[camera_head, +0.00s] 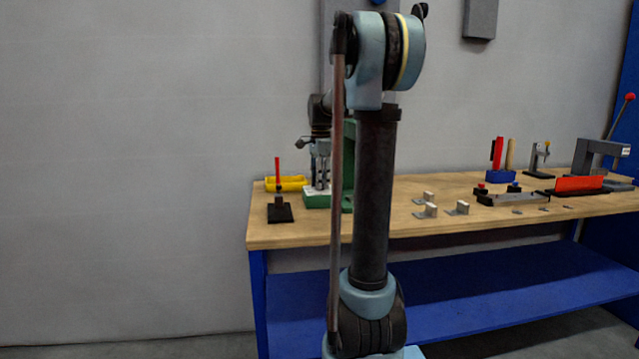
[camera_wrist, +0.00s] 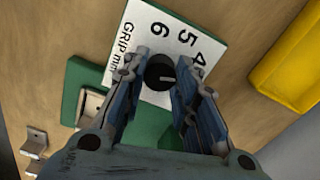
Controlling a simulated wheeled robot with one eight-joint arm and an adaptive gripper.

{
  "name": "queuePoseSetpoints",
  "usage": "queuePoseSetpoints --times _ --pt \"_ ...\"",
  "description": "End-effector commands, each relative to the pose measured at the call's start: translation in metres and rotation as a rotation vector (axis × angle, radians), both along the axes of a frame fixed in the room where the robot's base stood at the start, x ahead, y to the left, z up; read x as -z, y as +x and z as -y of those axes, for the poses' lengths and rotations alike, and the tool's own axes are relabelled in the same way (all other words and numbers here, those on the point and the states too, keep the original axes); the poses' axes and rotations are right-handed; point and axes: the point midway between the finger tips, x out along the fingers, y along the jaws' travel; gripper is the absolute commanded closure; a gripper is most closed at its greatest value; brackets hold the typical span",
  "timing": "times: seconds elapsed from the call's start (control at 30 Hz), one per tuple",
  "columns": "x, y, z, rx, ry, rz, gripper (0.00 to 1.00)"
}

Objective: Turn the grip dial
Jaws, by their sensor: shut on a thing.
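The grip dial (camera_wrist: 159,73) is a small black round knob with a pale pointer mark, in the wrist view. It sits on a white plate (camera_wrist: 150,30) printed "GRIP mm" with the numbers 4, 5 and 6. My gripper (camera_wrist: 161,62) has its two fingers on either side of the dial and is shut on it. The pointer mark lies toward the right finger. Part of the plate is hidden behind the fingers. In the head view, my arm partly hides the green machine (camera_head: 348,165) at the left of the bench.
The wooden bench (camera_head: 385,222) also carries a yellow tray (camera_head: 287,184), which shows in the wrist view (camera_wrist: 297,65) too. Several small metal brackets (camera_head: 430,210) lie right of my arm.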

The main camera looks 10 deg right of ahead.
Motion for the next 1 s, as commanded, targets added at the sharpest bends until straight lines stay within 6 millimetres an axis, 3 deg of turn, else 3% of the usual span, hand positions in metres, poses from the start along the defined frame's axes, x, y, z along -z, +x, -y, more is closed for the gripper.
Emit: queuePoseSetpoints --times 0.47,1.0 --pt "-0.0008 0.0024 -0.0002 -0.126 0.0 0.005 0.97" --pt "-0.0011 0.0033 -0.0002 -0.618 0.0 0.006 0.97"
